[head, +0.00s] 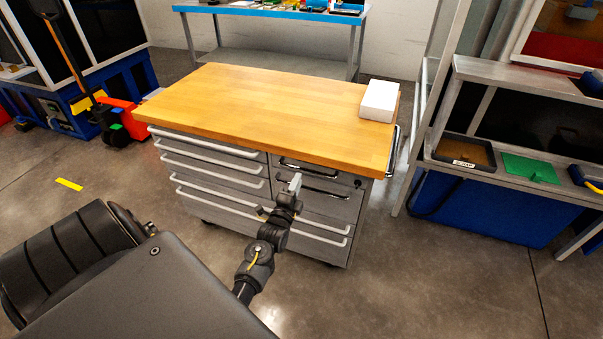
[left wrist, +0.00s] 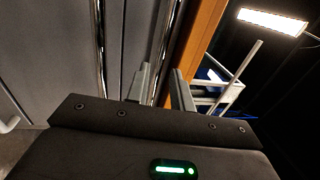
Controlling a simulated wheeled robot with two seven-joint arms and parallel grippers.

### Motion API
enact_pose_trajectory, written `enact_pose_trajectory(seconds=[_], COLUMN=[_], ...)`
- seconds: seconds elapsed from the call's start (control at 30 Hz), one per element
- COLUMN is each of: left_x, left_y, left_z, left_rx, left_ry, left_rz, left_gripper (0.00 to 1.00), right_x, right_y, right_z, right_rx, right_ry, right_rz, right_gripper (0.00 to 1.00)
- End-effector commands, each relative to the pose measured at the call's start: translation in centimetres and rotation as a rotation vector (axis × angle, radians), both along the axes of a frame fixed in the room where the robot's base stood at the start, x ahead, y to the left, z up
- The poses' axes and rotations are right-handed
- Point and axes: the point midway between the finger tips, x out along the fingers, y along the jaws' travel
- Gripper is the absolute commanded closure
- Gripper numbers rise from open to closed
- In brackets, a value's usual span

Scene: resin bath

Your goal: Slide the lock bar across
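A grey drawer cabinet (head: 213,176) with a wooden top (head: 250,105) stands ahead in the head view. I cannot pick out a lock bar for certain. My left gripper (head: 295,184) is in front of the cabinet's right-hand drawers, close to their chrome handles (head: 310,167). In the left wrist view my left gripper (left wrist: 161,78) has its two fingers apart. A shiny chrome bar (left wrist: 168,45) runs upright beyond and between them, with no visible contact. The wooden edge (left wrist: 203,40) is just right of it. My right gripper is not in view.
A white box (head: 379,101) lies on the top's right end. A metal bench (head: 490,180) with trays stands at the right. A red pallet truck (head: 115,120) is at the left. The floor in front of the cabinet is clear.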

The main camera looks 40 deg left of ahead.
Motion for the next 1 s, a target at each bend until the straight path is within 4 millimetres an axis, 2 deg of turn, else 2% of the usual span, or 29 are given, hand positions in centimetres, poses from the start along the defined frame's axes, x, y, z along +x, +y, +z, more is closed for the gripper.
enact_pose_trajectory(seconds=[0.1, 0.3, 0.67, 0.83, 1.0], left_x=[2.0, 3.8, 4.1, 4.1, 4.1], left_y=[0.6, 1.3, 1.4, 1.4, 1.4], left_z=[0.5, 0.7, 0.8, 0.8, 0.8], left_rx=[-0.001, -0.001, 0.000, -0.001, -0.001], left_ry=[0.000, 0.001, 0.002, 0.002, 0.002], left_rz=[-0.001, 0.000, -0.001, -0.001, -0.001], left_gripper=[0.77, 0.77, 0.77, 0.99, 1.00], right_x=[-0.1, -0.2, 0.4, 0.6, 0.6], right_y=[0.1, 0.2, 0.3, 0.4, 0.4], right_z=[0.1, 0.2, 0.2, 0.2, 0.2], right_rx=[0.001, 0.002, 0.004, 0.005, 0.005], right_ry=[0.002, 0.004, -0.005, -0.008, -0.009], right_rz=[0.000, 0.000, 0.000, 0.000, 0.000], right_gripper=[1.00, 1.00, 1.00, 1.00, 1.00])
